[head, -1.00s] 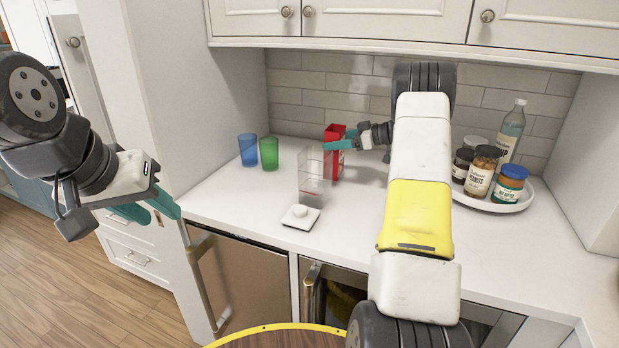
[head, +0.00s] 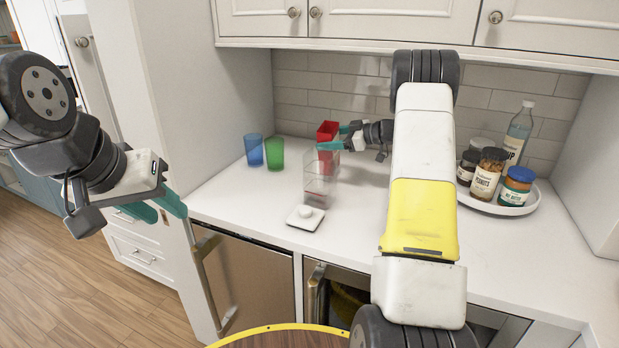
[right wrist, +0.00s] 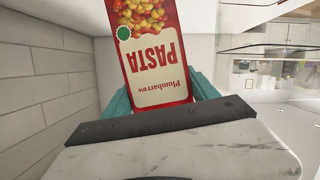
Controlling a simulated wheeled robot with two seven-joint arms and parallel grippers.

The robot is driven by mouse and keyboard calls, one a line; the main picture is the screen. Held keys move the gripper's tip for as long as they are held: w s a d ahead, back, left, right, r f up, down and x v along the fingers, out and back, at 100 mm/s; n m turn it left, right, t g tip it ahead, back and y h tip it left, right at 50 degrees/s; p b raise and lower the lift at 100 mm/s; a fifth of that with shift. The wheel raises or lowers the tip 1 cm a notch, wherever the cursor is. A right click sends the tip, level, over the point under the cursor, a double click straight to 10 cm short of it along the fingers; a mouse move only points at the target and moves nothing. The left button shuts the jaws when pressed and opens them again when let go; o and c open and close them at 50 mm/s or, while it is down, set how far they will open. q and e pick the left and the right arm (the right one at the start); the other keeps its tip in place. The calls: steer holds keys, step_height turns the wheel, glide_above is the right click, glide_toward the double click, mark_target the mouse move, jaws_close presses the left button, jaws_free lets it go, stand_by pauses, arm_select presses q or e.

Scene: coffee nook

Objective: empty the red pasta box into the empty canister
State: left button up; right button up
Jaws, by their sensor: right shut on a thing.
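The red pasta box (head: 327,131) is in my right gripper (head: 331,146), above the counter and just behind the clear canister. In the right wrist view the box (right wrist: 155,60) shows its front label upside down, between the teal fingers. Its lower part in the head view is partly seen through the canister. The clear canister (head: 319,189) stands upright on the counter with its top uncovered. Its white square lid with a knob (head: 305,218) lies on the counter in front of it. My left gripper (head: 160,208) is open and empty, left of the counter.
A blue cup (head: 253,150) and a green cup (head: 274,154) stand left of the canister. At the right, a round tray (head: 515,209) holds several jars and a bottle (head: 519,130). Upper cabinets (head: 390,20) overhang the counter. The counter (head: 240,195) is clear at front left.

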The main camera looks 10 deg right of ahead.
mark_target(335, 134)
steer(key=shift+n+t, duration=0.3)
steer(key=shift+n, duration=0.3)
steer(key=shift+a+r+v, duration=0.1)
steer(key=shift+r+v, duration=0.05)
steer(key=shift+v, duration=0.65)
steer(key=shift+a+r+v, duration=0.1)
steer(key=shift+r+v, duration=0.05)
steer(key=shift+v, duration=0.65)
steer(key=shift+a+r+v, duration=0.1)
steer(key=shift+r+v, duration=0.05)
steer(key=shift+v, duration=0.6)
steer(key=shift+a+r, duration=0.3)
steer(key=shift+a, duration=0.25)
steer(key=shift+n, duration=0.6)
steer(key=shift+w+a+r, duration=0.35)
steer(key=shift+a+r, duration=0.35)
steer(key=shift+a, duration=0.15)
steer(key=shift+w+a+r, duration=0.4)
steer(key=shift+a+r, duration=0.3)
steer(key=shift+a, duration=0.15)
steer(key=shift+s, duration=0.1)
steer(key=shift+s+a, duration=0.15)
steer(key=shift+s, duration=0.5)
steer(key=shift+s+a, duration=0.15)
steer(key=shift+s, duration=0.5)
